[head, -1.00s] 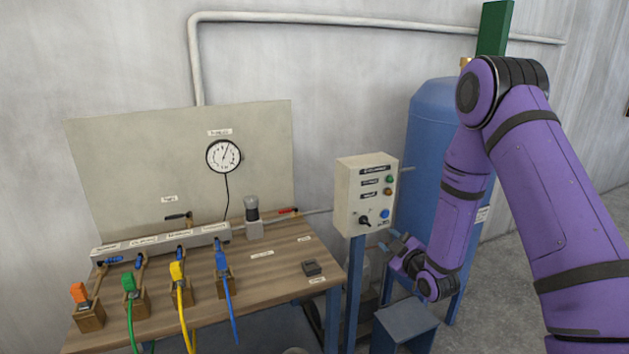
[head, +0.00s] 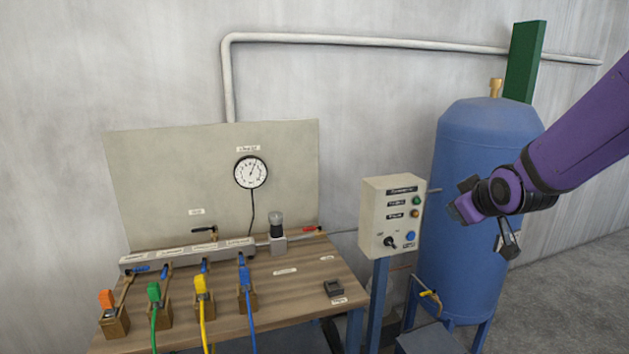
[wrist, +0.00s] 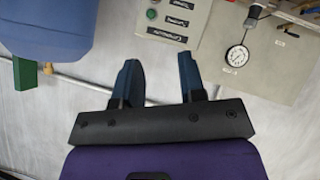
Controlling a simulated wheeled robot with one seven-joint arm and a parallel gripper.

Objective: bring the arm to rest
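My gripper (head: 462,198) is in front of the blue tank at the right of the head view, raised clear of the table and the control box. In the wrist view my gripper (wrist: 158,59) has its two dark blue fingers spread apart with nothing between them. My purple arm comes in from the right edge of the head view. In the wrist view the scene appears upside down, with the control box and gauge board beyond the fingers.
The control box (head: 391,217) stands on a post left of my gripper. The blue tank (head: 465,265) is behind it. A wooden table (head: 290,300) holds a manifold (head: 187,257) and several coloured hoses. A pressure gauge (head: 250,172) hangs on the board. Floor at right is clear.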

